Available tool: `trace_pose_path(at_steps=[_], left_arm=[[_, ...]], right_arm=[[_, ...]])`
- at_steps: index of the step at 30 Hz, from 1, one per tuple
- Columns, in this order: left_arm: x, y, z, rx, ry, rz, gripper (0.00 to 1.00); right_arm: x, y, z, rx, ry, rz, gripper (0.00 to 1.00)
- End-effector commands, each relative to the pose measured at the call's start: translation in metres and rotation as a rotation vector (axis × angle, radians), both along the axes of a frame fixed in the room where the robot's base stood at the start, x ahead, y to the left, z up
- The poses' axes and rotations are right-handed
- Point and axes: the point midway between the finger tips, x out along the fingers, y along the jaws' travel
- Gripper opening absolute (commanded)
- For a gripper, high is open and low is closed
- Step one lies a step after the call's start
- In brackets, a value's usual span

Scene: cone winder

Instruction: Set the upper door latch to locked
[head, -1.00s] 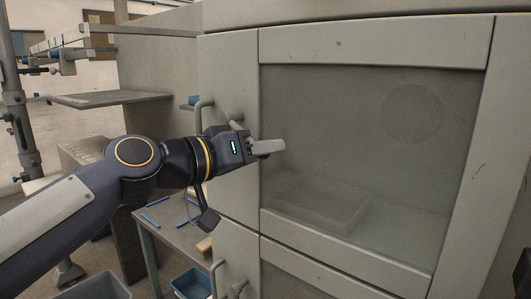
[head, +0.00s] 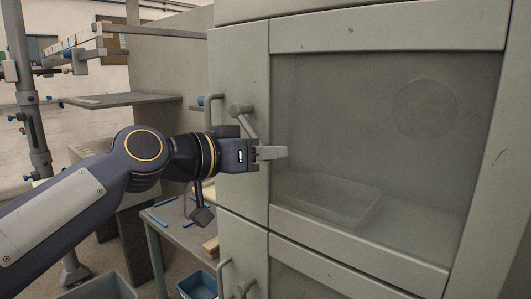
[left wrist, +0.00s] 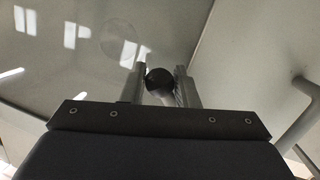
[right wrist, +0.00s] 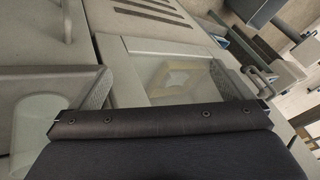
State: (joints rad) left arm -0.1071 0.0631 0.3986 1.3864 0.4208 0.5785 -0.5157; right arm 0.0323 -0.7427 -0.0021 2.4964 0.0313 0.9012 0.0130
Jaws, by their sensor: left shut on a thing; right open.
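The upper door latch (head: 243,120) is a grey lever on the frame left of the upper glass door (head: 375,130). It runs from a round pivot at its top down and to the right, behind my left gripper (head: 270,153). In the left wrist view a dark round knob (left wrist: 158,78) sits between the two fingers of my left gripper (left wrist: 160,76), which is shut on it. The latch's lower end is hidden by the gripper in the head view. My right gripper (right wrist: 165,78) is open and empty, its fingers wide apart.
A door handle (head: 205,115) stands left of the latch. A side table (head: 180,226) and blue bin (head: 197,285) lie below my left arm. A shelf (head: 120,99) is behind.

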Motion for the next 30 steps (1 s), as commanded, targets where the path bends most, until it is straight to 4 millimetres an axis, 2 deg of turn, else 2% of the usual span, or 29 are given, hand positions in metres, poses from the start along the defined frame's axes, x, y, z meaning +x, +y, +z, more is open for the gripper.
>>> trace_pose_path(at_steps=[1,2,6,22,26,30], left_arm=[[0.0,0.001,0.006,-0.006,-0.014,0.005,0.0],[0.0,0.001,0.007,-0.006,-0.014,0.005,0.3],[0.0,0.001,0.005,-0.005,-0.011,0.004,0.48],[0.0,0.0,0.002,-0.007,0.002,0.001,0.48],[-0.003,-0.004,0.011,-0.065,0.045,0.001,0.48],[-0.009,-0.011,0.029,-0.21,0.152,0.002,0.48]], right_arm=[[0.0,0.0,0.001,0.0,0.0,0.0,1.0],[0.0,0.0,0.001,0.0,0.0,0.0,1.0],[0.0,0.0,0.001,0.0,0.0,0.0,1.0],[0.0,0.0,0.001,0.0,0.0,0.0,1.0],[0.0,0.0,0.013,0.0,0.0,0.0,1.0],[0.0,0.0,0.036,0.0,0.0,0.0,1.0]])
